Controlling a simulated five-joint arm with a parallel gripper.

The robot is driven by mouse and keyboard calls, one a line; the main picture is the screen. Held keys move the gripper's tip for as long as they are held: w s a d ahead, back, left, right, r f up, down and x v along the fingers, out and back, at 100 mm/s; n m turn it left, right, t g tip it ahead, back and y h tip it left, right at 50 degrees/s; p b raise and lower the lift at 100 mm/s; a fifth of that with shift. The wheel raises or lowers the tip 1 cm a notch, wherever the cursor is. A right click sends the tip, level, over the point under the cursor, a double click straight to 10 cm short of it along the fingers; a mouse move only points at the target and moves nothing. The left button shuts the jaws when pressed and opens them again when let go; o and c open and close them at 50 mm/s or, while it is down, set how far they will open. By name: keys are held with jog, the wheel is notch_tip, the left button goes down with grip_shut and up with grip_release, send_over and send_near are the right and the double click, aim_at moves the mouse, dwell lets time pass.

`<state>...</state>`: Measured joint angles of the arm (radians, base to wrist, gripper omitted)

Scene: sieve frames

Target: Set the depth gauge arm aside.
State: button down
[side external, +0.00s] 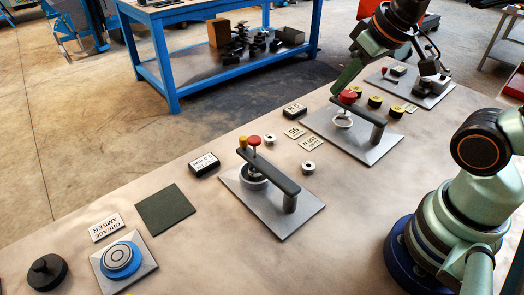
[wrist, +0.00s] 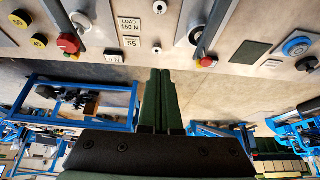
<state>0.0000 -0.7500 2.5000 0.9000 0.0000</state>
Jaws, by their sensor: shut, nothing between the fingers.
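A dark arm (side external: 275,174) with a red knob (side external: 254,141) and a yellow knob (side external: 242,141) lies over a round cup on the middle grey plate (side external: 283,223). A black block reading like a depth label (side external: 203,163) lies beside this plate. In the wrist view this arm (wrist: 216,28) and its red knob (wrist: 207,62) are right of the fingers. A similar dark arm (side external: 365,112) with one red knob (side external: 347,97) is on the plate farther right. My gripper (side external: 337,91) is shut and empty, above the table near that farther knob; it also shows in the wrist view (wrist: 160,72).
Small metal rings (side external: 308,166) and label cards (side external: 310,143) lie between the plates. A dark green pad (side external: 166,209), a blue round piece (side external: 121,259) and a black knob piece (side external: 46,271) are at left.

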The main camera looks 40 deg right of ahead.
jog(key=c, duration=1.1)
grip_release()
jog(key=o, duration=0.4)
jog(key=shift+w+a+r, duration=0.1)
jog(key=shift+w, duration=0.1)
jog(key=n+g, duration=0.3)
jog(key=g, duration=0.3)
send_over(243, 138)
notch_tip(243, 138, down, 4)
notch_tip(243, 138, down, 12)
jog(key=shift+r, duration=0.1)
grip_shut()
